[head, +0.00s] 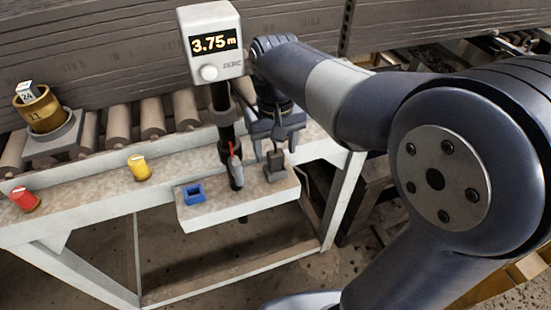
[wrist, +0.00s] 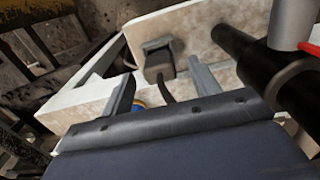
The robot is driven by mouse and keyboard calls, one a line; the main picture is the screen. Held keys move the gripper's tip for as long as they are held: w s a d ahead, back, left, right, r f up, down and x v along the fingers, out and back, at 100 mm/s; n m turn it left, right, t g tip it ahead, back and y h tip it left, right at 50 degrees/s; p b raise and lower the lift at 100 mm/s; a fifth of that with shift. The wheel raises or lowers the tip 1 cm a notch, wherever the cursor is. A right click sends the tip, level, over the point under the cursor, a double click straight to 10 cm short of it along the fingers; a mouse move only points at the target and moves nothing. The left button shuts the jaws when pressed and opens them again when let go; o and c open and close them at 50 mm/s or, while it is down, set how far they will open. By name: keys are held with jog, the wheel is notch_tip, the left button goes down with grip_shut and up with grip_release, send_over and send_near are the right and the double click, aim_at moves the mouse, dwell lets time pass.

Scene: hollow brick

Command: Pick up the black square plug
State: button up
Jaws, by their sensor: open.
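The black square plug (head: 276,166) stands on the pale block (head: 260,200) at the front of the bench, right of the black post. In the wrist view, the dark square plug (wrist: 158,60) lies just beyond the fingertips, on the pale surface. My gripper (head: 274,148) is open and empty, above and around the top of the plug in the head view; I cannot tell whether a finger touches it. The two fingers also show in the wrist view (wrist: 163,84), spread apart, with the plug beyond the gap between them. A dark thin curved piece (wrist: 165,88) shows between them.
The black post (head: 226,130) with a 3.75 m display (head: 211,43) stands close left of my gripper. Yellow (head: 139,167) and red (head: 24,200) pieces stand left. A brass cup (head: 38,110) sits by the rollers.

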notch_tip(320, 180, down, 2)
jog(key=shift+f, duration=0.1)
jog(key=c, duration=1.1)
